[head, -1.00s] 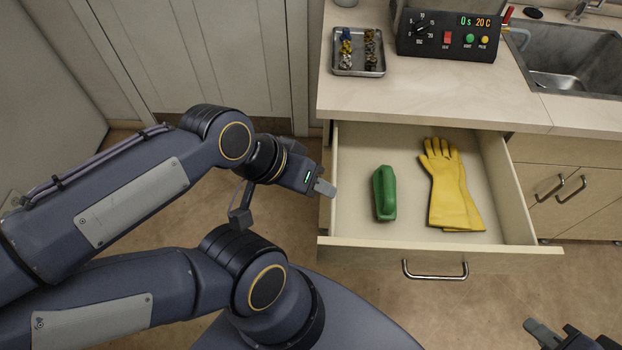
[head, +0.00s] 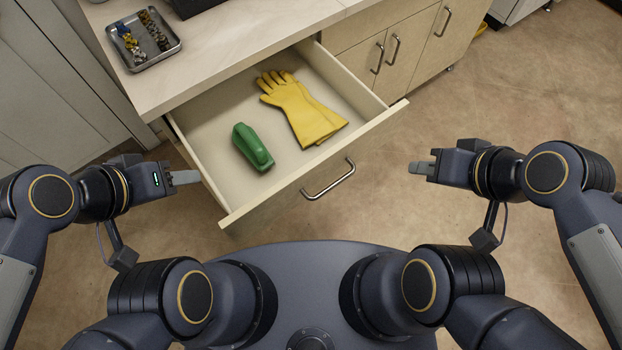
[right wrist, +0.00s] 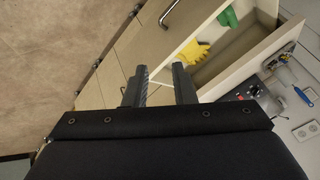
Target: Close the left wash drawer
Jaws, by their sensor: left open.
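The left wash drawer (head: 290,188) is pulled out of the counter, with a curved metal handle (head: 328,180) on its front. A green brush-like object (head: 252,148) and yellow gloves (head: 303,112) lie in it. My left gripper (head: 186,178) is open, at the left side of the drawer near its side wall; I cannot tell whether it touches. My right gripper (head: 420,168) is out over the floor, right of the drawer front and apart from it. In the right wrist view its two fingers (right wrist: 160,85) stand apart with nothing between them.
A metal tray (head: 150,62) with small parts sits on the counter (head: 240,42) above the drawer. Closed cupboard doors (head: 385,52) with handles are to the right. The floor (head: 500,90) in front of them is clear.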

